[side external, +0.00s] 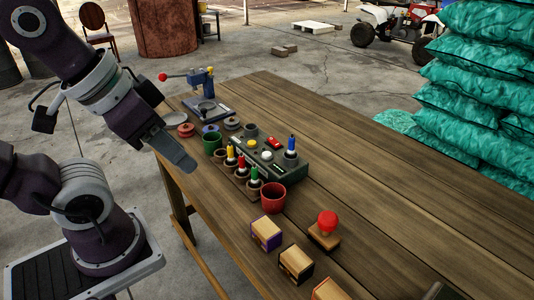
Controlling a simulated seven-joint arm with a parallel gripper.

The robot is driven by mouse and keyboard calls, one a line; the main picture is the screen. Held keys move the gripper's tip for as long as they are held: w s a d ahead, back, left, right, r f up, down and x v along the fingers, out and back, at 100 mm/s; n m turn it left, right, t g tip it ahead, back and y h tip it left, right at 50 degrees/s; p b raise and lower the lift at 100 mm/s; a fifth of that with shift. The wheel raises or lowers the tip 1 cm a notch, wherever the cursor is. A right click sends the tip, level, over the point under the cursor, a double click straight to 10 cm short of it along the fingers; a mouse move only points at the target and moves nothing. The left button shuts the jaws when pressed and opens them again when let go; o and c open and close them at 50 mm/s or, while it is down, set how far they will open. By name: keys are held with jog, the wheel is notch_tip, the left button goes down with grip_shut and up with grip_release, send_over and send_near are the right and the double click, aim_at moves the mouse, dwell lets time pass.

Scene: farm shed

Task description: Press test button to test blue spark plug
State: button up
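A dark green tester box (297,163) sits on the wooden table. A blue spark plug (291,144) stands upright at its right end, seemingly in a dark socket. On the box top are a red piece (273,142), a pale yellow round piece (251,143) and a whitish round piece (267,156); I cannot tell which is the test button. My gripper (183,160) is above the table's left edge, left of the box and apart from it. Its fingers are seen edge-on, so their opening is unclear; I see nothing held.
Red, yellow and green plugs stand in a wooden rack (226,173) before the box. A green cup (212,144) and red cup (273,197) flank it. A lever press (208,103) stands behind. Small boxes (266,233) and a red-knobbed stamp (327,222) lie nearer.

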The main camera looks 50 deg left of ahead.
grip_shut()
dwell(1.4)
